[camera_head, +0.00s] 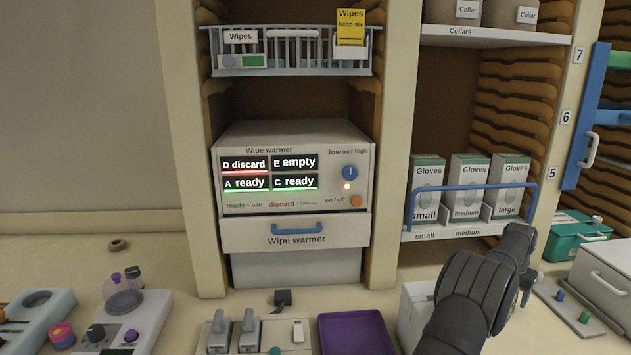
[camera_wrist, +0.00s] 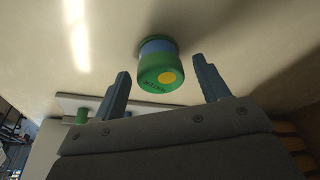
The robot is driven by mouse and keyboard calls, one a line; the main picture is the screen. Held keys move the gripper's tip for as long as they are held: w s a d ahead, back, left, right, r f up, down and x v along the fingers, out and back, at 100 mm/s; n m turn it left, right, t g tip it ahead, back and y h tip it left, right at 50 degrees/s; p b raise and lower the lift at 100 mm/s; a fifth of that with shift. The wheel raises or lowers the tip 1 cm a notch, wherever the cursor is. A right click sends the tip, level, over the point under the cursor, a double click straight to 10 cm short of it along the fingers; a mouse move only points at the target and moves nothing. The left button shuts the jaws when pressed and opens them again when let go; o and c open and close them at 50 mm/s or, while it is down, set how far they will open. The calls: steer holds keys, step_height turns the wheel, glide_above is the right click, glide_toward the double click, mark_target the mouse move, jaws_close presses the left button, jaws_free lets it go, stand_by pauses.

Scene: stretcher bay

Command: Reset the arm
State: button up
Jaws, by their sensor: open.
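My arm reaches in from the lower right in the head view, and my gripper (camera_head: 526,288) is partly hidden behind its dark links. In the wrist view my gripper (camera_wrist: 161,67) is open, with its two blue-grey fingers spread apart. A green and blue cylinder (camera_wrist: 158,66) with a yellow round spot shows between and beyond the fingers, against a pale surface. Visible gaps separate it from both fingers. I cannot make out this cylinder in the head view.
The wipe warmer (camera_head: 295,180) stands in the middle bay, its display reading discard, empty and ready. Glove boxes (camera_head: 467,187) stand behind a blue rail. A purple tray (camera_head: 355,335), a teal box (camera_head: 580,236) and a pale grey case (camera_head: 604,276) are near my arm.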

step_height(320, 180, up, 2)
steer(key=shift+r, duration=0.1)
steer(key=s+d+r, duration=0.2)
steer(key=s+r, duration=0.5)
steer(key=s, duration=0.4)
steer(key=w+a+r+n+t+y, duration=0.1)
steer(key=w+a+r+n, duration=0.2)
steer(key=w+a+r, duration=0.55)
steer(key=w+a+r+n, duration=0.2)
steer(key=w+a+r, duration=0.3)
steer(key=a+r, duration=0.65)
steer(key=w+a+r+n+y, duration=0.1)
steer(key=a+n, duration=0.3)
steer(key=a, duration=1.2)
steer(key=w+a+r+n+y, duration=0.1)
steer(key=a+r+n, duration=0.2)
steer(key=a, duration=1.3)
steer(key=shift+w+a+n, duration=0.3)
steer(key=shift+a+n, duration=0.1)
steer(key=shift+n, duration=0.7)
